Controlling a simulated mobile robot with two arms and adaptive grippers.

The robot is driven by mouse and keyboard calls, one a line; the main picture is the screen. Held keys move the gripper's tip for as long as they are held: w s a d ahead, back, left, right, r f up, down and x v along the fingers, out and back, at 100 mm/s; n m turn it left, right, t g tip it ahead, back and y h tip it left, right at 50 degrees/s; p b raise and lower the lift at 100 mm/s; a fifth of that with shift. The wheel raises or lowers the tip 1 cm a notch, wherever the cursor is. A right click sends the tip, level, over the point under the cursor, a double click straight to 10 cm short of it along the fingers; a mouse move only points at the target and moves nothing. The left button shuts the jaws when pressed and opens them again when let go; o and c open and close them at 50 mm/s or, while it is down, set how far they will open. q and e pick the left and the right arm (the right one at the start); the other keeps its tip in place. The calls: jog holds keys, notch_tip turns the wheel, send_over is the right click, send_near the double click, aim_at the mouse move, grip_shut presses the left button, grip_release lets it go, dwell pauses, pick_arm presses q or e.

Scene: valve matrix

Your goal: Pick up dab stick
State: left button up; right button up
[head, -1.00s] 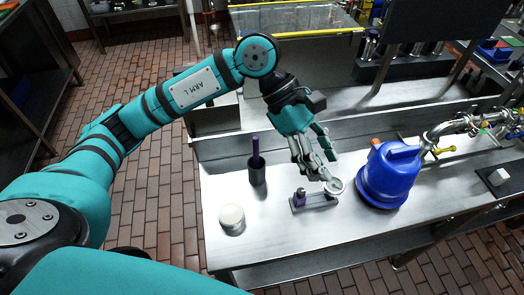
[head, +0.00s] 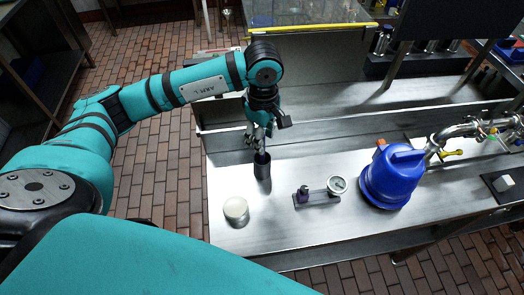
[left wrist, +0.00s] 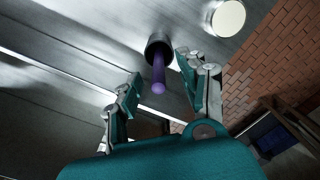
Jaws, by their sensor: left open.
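The dab stick (left wrist: 159,75) is a purple rod with a rounded end, standing in a dark cylindrical holder (head: 262,166) on the steel counter. In the left wrist view the holder (left wrist: 158,47) shows at the top, with the stick pointing toward me. My left gripper (head: 259,143) is above the holder in the head view, covering much of the stick. In the left wrist view its two open fingers (left wrist: 156,86) stand either side of the stick's free end, with gaps on both sides. My right gripper is not in view.
A round pale-topped container (head: 236,210) stands in front of the holder. A gauge (head: 337,185) on a small stand with a purple-marked fitting (head: 303,194) lies to the right. A blue jug-like vessel (head: 391,178) is beyond it. The counter (head: 290,235) is bare at the front.

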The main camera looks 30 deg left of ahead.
pick_arm(q)
jog(key=f+p, duration=0.1)
jog(key=f, duration=0.1)
jog(key=f+p, duration=0.2)
jog(key=f, duration=0.1)
jog(key=shift+w+a+f, duration=0.15)
jog(key=shift+a+f, duration=0.05)
jog(key=shift+f, duration=0.5)
grip_shut()
